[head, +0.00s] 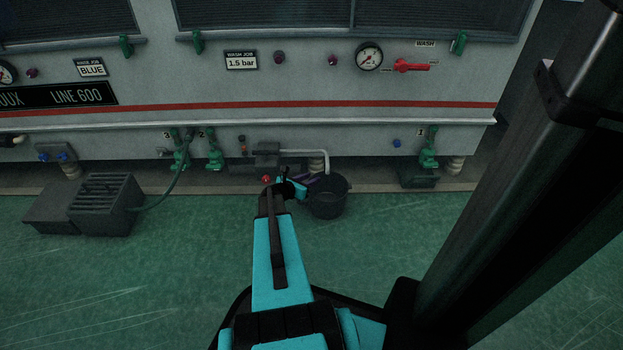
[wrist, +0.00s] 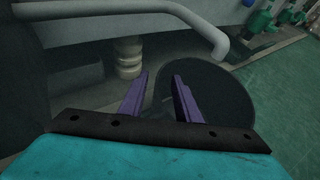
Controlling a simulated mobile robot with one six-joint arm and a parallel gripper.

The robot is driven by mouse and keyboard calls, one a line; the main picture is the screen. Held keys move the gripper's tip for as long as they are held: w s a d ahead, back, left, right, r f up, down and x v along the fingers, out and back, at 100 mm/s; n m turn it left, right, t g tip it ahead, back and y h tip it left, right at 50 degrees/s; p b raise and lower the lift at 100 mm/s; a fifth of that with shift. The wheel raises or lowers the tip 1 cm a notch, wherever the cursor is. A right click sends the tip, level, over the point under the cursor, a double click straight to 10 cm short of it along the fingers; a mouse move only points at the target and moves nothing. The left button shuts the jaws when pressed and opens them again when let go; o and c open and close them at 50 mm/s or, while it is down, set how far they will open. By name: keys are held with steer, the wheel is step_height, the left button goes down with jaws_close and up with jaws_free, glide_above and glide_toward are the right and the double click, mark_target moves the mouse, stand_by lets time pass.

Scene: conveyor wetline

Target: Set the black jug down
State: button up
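The black jug (head: 327,203) is a dark, round, open vessel below the bent grey pipe at the foot of the machine. It looks upright and appears to be on the floor. In the wrist view its dark round mouth (wrist: 222,92) fills the area right of centre. My gripper (wrist: 160,75) has its two purple fingers apart, with a clear gap. The right finger overlaps the jug's left side, and the left finger lies outside it. The jug's near left edge shows dark between the fingers; I see no clear contact. The jug's lower part is hidden in the wrist view.
The bent grey pipe (head: 312,152) ends just above the jug, close to my gripper. Green valves (head: 214,153) line the machine's lower edge. A dark ribbed box (head: 104,203) with a green hose stands at left. The green floor (head: 170,285) in front is clear.

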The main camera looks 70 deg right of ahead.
steer(key=p+v, duration=0.3)
steer(key=v, duration=0.8)
stand_by(0.6)
